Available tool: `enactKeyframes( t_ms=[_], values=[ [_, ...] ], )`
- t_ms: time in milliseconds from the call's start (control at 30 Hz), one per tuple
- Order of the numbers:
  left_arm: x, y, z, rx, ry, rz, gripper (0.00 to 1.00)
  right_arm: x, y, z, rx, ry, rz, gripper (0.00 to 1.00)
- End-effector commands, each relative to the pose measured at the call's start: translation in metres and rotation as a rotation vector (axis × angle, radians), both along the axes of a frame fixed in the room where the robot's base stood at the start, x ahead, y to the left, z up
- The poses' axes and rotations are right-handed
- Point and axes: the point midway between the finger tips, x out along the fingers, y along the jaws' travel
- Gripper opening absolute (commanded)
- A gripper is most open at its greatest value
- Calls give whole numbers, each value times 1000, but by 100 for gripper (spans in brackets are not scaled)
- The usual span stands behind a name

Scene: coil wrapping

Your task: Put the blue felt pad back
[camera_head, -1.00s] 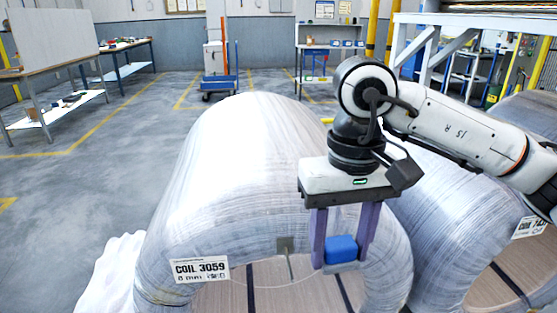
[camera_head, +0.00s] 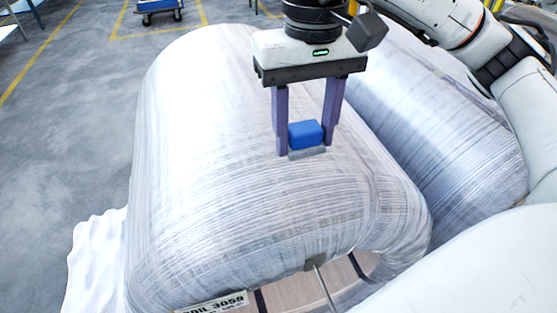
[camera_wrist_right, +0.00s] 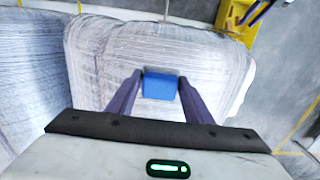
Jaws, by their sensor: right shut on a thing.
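The blue felt pad (camera_head: 306,134) is a small blue block with a thin grey strip under it. It is between the purple fingers of my right gripper (camera_head: 308,140), which is shut on it. Pad and gripper are in front of the wrapped coil (camera_head: 200,130) in the head view; whether the pad touches the wrap I cannot tell. In the right wrist view the pad (camera_wrist_right: 160,85) sits between the fingertips (camera_wrist_right: 160,88) with the pale wrap behind. My left gripper is not in view.
A second wrapped coil (camera_head: 440,130) lies close on the right. A label (camera_head: 212,304) and a grey clip (camera_head: 315,263) are at the near coil's front edge. White wrap (camera_head: 97,260) lies on the floor at left. A yellow object (camera_wrist_right: 237,20) shows in the wrist view. Open floor (camera_head: 75,120) is at left.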

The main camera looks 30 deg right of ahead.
Motion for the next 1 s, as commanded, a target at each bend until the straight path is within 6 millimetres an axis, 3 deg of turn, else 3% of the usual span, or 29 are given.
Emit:
enactKeyframes(
  t_ms=[200, 633, 1000],
  values=[
    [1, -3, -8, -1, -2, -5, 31, -1, 0, -39, 0, 6, 2, 28],
    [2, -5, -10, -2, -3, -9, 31, -1, -1, -90, -1, 4, -1, 28],
    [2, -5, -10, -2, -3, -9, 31, 0, 0, -99, 0, 0, 0, 28]
  ],
)
